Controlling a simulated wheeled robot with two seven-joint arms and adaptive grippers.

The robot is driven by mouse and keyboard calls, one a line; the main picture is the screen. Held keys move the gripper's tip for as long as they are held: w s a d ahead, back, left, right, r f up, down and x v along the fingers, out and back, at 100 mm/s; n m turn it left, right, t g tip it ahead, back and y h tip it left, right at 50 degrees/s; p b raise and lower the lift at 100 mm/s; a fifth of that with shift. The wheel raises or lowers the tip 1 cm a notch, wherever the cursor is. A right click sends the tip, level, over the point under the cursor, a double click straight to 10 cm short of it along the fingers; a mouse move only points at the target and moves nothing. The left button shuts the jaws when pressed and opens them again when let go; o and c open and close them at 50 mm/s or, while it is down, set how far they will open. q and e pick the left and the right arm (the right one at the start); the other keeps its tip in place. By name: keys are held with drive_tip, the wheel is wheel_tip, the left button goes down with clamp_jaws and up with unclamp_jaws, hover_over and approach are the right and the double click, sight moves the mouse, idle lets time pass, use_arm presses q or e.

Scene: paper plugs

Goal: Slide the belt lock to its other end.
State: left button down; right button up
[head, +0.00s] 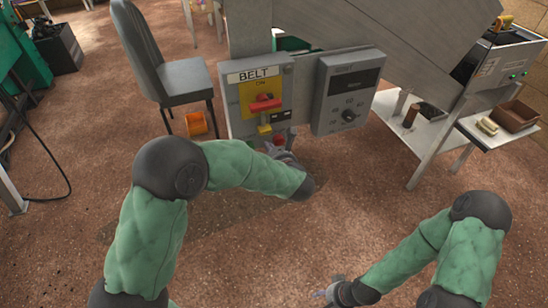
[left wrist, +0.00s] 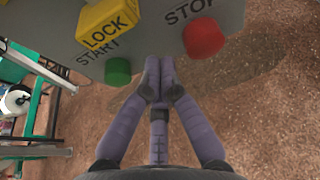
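The belt lock is a yellow block marked LOCK (left wrist: 107,24), in the left wrist view at the upper left, on the grey belt panel (left wrist: 150,45). In the head view the yellow lock (head: 264,129) sits low on the panel, below a red switch handle (head: 264,103). My left gripper (left wrist: 160,70) has its purple fingers together with nothing visible between them. My right gripper (head: 324,293) is low over the floor, far from the panel.
A green START button (left wrist: 118,71) sits by the lock, and a red STOP button (left wrist: 203,38) is to the right. A grey dial box (head: 348,90) stands right of the panel. A chair (head: 175,75) and an orange roll (head: 197,124) are left. The floor below is open.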

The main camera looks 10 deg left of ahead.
sight(268, 131)
use_arm(q)
drive_tip(key=shift+s+d+r, duration=0.1)
drive_tip(key=shift+r, duration=1.6)
drive_tip(key=shift+r, duration=1.6)
